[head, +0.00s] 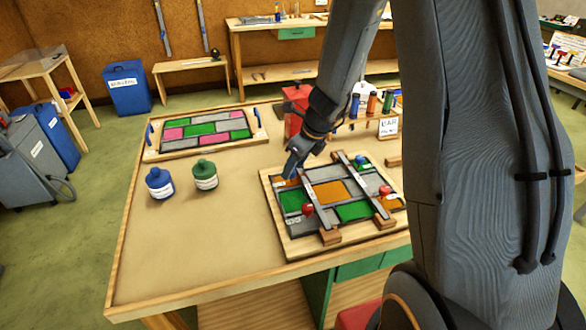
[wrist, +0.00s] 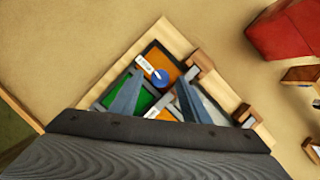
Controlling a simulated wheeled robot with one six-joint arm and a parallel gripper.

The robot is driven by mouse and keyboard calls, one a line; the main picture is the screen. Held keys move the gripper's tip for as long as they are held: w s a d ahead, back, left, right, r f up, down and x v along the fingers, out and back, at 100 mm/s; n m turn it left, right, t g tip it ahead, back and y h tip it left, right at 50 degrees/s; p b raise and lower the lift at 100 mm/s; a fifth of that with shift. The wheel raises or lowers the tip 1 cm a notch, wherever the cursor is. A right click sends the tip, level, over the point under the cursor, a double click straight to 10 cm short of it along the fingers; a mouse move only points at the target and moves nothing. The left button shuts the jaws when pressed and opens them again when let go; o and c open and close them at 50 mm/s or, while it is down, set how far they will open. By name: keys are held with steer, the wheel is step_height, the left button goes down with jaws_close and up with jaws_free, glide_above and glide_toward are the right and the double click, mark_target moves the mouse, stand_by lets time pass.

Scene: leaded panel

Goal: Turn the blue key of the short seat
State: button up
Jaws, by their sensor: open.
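The leaded panel (head: 292,245) lies on the table, with green, orange and grey panes. My gripper (head: 290,178) is low over its back left corner, open and empty. In the wrist view, a round blue key (wrist: 160,77) sits by an orange pane with a white label (wrist: 145,65) beside it. My two grey fingers (wrist: 158,84) point towards this key, one on each side; contact cannot be told. The head view hides this key behind my gripper. Another blue key (head: 362,161) is at the panel's back right. The label writing is too small to read.
Two bars (head: 321,200) with wooden end blocks cross the panel. Red knobs (head: 308,209) (head: 385,190) stand on it. A red box (head: 296,108) and colored bottles (head: 372,104) are behind. The table's front left is clear.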

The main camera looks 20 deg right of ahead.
steer(key=shift+w+a+f, duration=0.1)
steer(key=shift+w+f, duration=0.15)
steer(key=shift+f, duration=0.4)
steer(key=c, duration=1)
steer(key=shift+c, duration=0.2)
